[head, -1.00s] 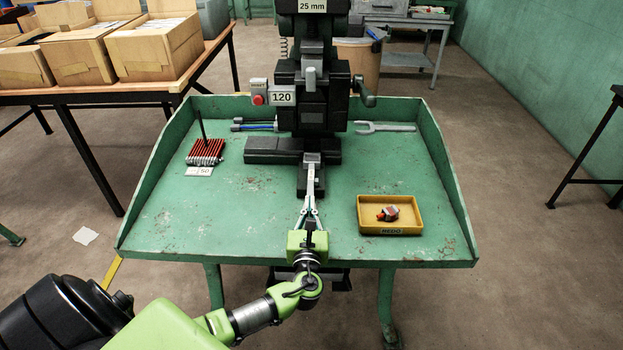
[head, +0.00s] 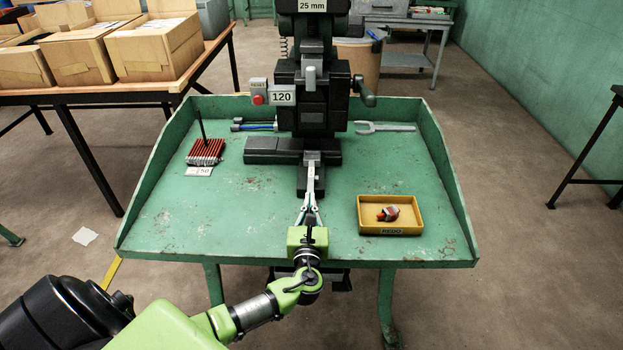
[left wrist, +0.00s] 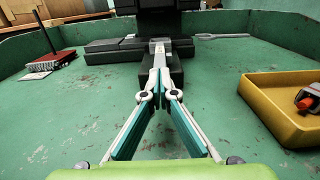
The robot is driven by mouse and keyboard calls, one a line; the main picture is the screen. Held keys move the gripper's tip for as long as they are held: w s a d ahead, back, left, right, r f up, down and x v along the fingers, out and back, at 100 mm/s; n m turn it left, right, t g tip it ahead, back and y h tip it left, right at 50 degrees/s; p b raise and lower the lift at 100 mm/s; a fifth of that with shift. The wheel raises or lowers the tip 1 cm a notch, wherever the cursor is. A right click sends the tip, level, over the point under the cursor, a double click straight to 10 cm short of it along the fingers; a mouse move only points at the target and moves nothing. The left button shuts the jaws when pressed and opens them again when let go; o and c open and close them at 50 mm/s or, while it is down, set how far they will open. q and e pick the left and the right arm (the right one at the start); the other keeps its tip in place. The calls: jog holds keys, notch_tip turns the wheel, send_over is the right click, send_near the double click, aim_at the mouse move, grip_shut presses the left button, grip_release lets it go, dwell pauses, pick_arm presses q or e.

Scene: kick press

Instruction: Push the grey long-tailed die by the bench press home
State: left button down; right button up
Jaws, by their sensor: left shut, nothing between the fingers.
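The grey die (head: 312,158) sits at the foot of the black bench press (head: 312,95), on its narrow front bed, with its thin end toward me. It also shows in the left wrist view (left wrist: 159,47). My left gripper (head: 312,190) is shut and empty, in line with the die from the front. In the left wrist view its fingertips (left wrist: 159,72) meet at the near end of the die; they look touching, but I cannot be sure. The die's far end is hidden under the press. My right gripper is not in view.
A yellow tray (head: 362,228) holding a small red and grey part stands right of my gripper. A rack of red pieces (head: 206,151) with an upright rod is at left. A wrench (head: 385,127) lies behind right. The green bench has raised side walls (head: 446,175).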

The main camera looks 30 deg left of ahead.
aim_at(310, 191)
pick_arm(q)
jog(key=shift+b+x, duration=0.75)
jog(key=shift+x, duration=1.65)
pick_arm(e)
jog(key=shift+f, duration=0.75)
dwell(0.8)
pick_arm(q)
jog(key=shift+b+x, duration=0.5)
jog(key=shift+x, duration=0.65)
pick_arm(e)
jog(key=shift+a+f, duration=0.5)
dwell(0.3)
pick_arm(q)
jog(key=shift+s, duration=0.1)
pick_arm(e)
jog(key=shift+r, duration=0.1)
pick_arm(q)
jog(key=shift+s+d+p, duration=0.15)
jog(key=shift+s+p, duration=0.1)
jog(key=shift+p, duration=0.05)
jog(key=shift+p+v, duration=0.45)
jog(key=shift+v, duration=0.45)
jog(key=shift+s+d, duration=0.35)
jog(key=shift+s, duration=0.05)
jog(key=shift+s+d+p, duration=0.3)
jog(key=shift+s+p, duration=0.2)
jog(key=shift+s, duration=0.1)
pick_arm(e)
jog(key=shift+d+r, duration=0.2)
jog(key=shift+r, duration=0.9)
